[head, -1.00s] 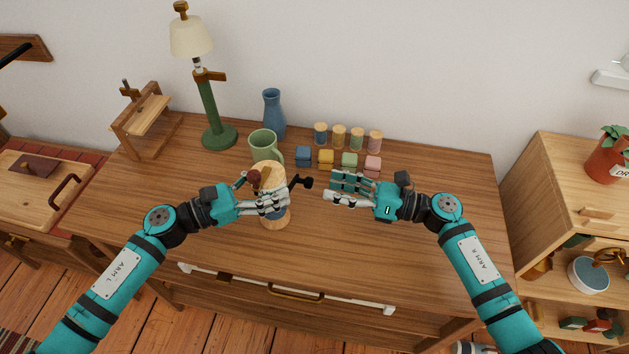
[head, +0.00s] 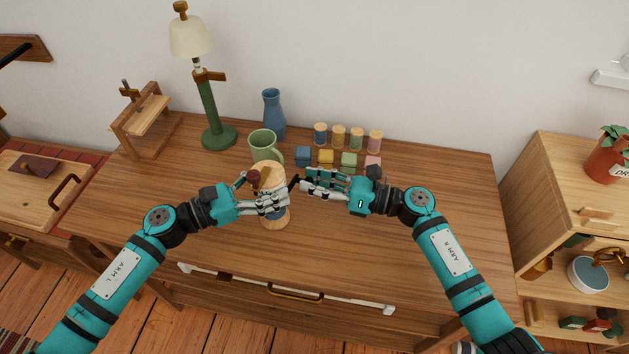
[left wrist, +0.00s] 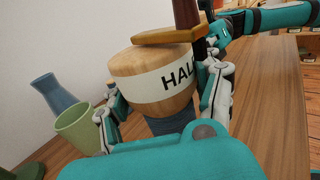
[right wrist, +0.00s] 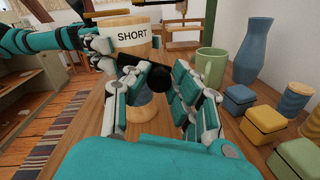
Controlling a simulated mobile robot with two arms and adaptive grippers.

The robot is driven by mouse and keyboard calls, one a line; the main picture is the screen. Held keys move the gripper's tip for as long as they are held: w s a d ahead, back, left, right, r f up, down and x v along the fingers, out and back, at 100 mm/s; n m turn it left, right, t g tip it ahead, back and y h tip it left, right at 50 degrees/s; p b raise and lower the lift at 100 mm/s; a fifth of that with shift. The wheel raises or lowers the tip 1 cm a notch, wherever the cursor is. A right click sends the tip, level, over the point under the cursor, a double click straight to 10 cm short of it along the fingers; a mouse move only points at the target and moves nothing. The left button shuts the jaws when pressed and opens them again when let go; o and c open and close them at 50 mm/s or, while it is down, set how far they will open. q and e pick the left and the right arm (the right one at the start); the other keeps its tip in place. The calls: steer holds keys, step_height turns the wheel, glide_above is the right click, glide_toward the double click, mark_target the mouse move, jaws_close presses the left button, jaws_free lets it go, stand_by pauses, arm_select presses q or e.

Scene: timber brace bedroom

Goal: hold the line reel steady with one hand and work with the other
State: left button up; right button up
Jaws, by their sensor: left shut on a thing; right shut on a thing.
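The line reel (head: 272,218) stands upright on the desk, a pale wooden spool with a blue band low down. A dark red knob (head: 253,177) shows at its top, and a label reading "SHORT" (right wrist: 132,36) shows in the right wrist view. My left gripper (head: 284,203) is shut around the reel's upper body; the left wrist view shows its fingers on both sides of the wooden drum (left wrist: 150,78). My right gripper (head: 304,184) is just right of the reel, shut on the black crank knob (right wrist: 157,77) at its side. The fingers partly hide the crank.
A green mug (head: 263,144) stands close behind the reel, with a blue vase (head: 272,112) beyond. Several small coloured boxes (head: 326,157) and corked jars (head: 339,135) stand behind my right gripper. A green lamp (head: 211,110) is at the back left. The desk's front right is clear.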

jaws_close()
steer(key=shift+f+m, duration=0.1)
steer(key=shift+m, duration=0.2)
steer(key=shift+s+f+m, duration=0.15)
steer(key=shift+f+m, duration=0.35)
steer(key=shift+m, duration=0.7)
steer(key=m, duration=0.1)
steer(key=s+f+m, duration=0.1)
steer(key=m, duration=0.1)
steer(key=shift+a+f+m, duration=0.1)
steer(key=shift+a+m, duration=0.05)
steer(key=shift+m, duration=0.15)
steer(key=m, duration=0.1)
steer(key=s+m, duration=0.1)
steer(key=m, duration=0.1)
steer(key=f+m, duration=0.1)
steer(key=shift+s+a, duration=0.25)
steer(key=shift+s+a+m, duration=0.1)
steer(key=shift+s+m, duration=0.2)
steer(key=shift+m, duration=0.6)
steer(key=shift+s+a+m, duration=0.1)
steer(key=shift+s+m, duration=0.15)
steer(key=shift+m, duration=0.65)
arm_select(q)
steer(key=shift+a, duration=0.1)
arm_select(e)
steer(key=o, duration=0.8)
jaws_free()
steer(key=shift+s, duration=0.1)
